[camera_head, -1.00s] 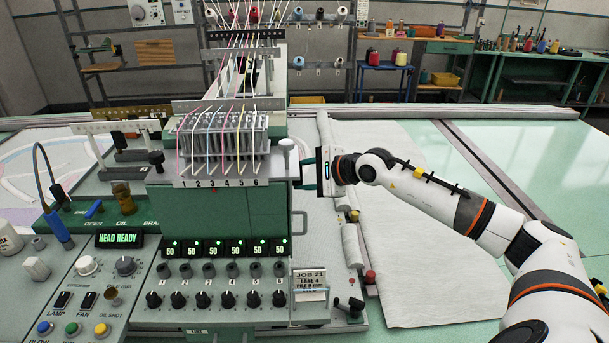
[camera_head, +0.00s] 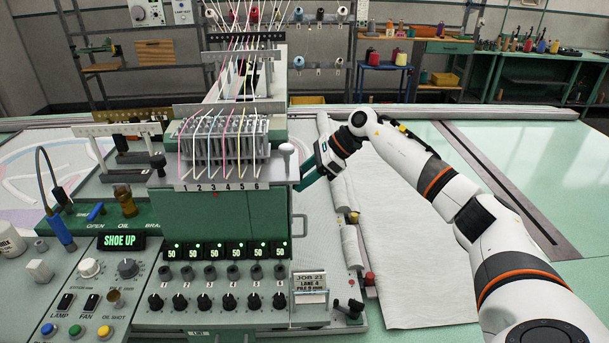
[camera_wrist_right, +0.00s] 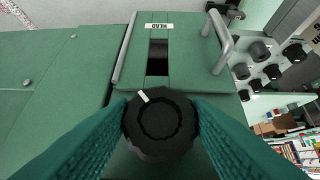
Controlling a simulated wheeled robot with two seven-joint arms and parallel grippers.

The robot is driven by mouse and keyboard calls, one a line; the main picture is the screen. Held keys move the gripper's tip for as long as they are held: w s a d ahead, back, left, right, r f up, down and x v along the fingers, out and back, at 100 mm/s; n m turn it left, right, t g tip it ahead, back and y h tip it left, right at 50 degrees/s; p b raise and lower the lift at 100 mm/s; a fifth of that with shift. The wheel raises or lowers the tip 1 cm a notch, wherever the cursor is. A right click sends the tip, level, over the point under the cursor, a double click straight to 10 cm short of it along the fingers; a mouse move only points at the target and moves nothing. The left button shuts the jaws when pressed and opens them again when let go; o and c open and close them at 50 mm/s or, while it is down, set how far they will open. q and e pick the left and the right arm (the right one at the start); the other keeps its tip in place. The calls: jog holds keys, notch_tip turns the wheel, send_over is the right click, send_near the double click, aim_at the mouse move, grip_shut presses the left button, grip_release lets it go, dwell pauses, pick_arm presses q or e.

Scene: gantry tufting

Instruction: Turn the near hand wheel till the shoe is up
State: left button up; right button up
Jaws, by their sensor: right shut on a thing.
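The near hand wheel (camera_wrist_right: 160,124) is a black ribbed round knob with a white mark at its upper left rim in the right wrist view. My right gripper (camera_wrist_right: 162,112) is shut on it, with one green finger against each side. In the head view, my right gripper (camera_head: 304,182) is tilted against the right side of the green machine head (camera_head: 215,214), where the wheel is hidden. The shoe itself cannot be made out. My left gripper is not in view.
A control panel with knobs (camera_head: 204,302) and a job card (camera_head: 310,282) lie in front of the head. A white post with a round cap (camera_head: 287,150) stands close to my right gripper. White cloth (camera_head: 410,250) covers the table beneath my right arm.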

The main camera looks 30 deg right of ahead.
jog(key=shift+w+m+g+y, duration=0.15)
jog(key=shift+m+g+y, duration=0.25)
jog(key=shift+g, duration=0.2)
jog(key=shift+m+g+y+b, duration=0.4)
jog(key=shift+g+b, duration=0.25)
jog(key=shift+g, duration=0.05)
jog(key=m+g+y+b, duration=0.1)
jog(key=b, duration=0.1)
jog(key=shift+w+d+f+b, duration=0.1)
jog(key=shift+f+b, duration=0.1)
jog(key=shift+b, duration=0.1)
jog(key=shift+r+m+g+y+b, duration=0.1)
jog(key=shift+m+g+y+b, duration=0.45)
jog(key=shift+b, duration=1)
jog(key=shift+g, duration=0.25)
jog(key=o, duration=1)
